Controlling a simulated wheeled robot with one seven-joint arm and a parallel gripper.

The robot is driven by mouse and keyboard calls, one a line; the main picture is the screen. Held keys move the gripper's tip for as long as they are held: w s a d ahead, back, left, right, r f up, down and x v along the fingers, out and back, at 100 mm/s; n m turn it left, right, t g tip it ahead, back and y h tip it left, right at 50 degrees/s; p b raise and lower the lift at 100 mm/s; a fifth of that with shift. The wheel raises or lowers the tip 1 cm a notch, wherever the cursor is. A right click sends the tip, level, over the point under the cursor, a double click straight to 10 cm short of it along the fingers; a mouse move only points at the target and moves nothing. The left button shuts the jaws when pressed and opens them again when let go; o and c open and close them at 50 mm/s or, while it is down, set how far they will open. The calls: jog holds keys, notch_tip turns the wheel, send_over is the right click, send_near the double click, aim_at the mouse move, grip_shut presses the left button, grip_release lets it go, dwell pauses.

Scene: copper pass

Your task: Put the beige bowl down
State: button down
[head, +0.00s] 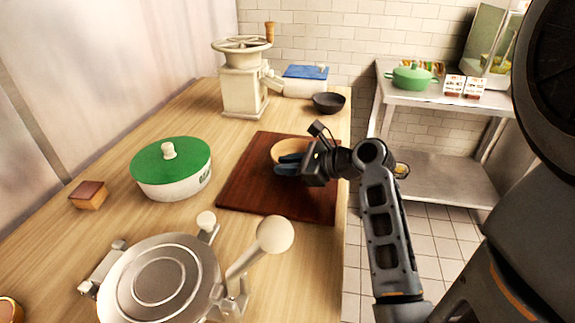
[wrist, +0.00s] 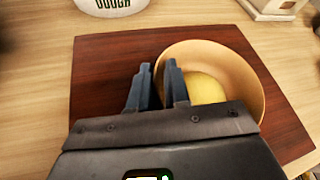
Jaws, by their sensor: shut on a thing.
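The beige bowl (head: 287,147) is over the dark red-brown board (head: 262,190) on the wooden counter. In the wrist view the bowl (wrist: 236,66) looks upright and holds a smooth yellow thing (wrist: 206,88), partly hidden by my gripper. My gripper (head: 288,164) is shut on the bowl's near-left rim, with one finger on each side of the wall in the wrist view (wrist: 159,70). The bowl's underside is hidden, so I cannot tell whether it touches the board.
A white pot with a green lid (head: 171,166) stands left of the board. A metal press (head: 160,280) is in front, with a cream grinder (head: 243,88) and a dark bowl (head: 328,102) behind. The counter's right edge is close to the board.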

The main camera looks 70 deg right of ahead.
jog(key=shift+f, duration=0.1)
jog(key=c, duration=1.1)
grip_release()
jog(key=v, duration=1.2)
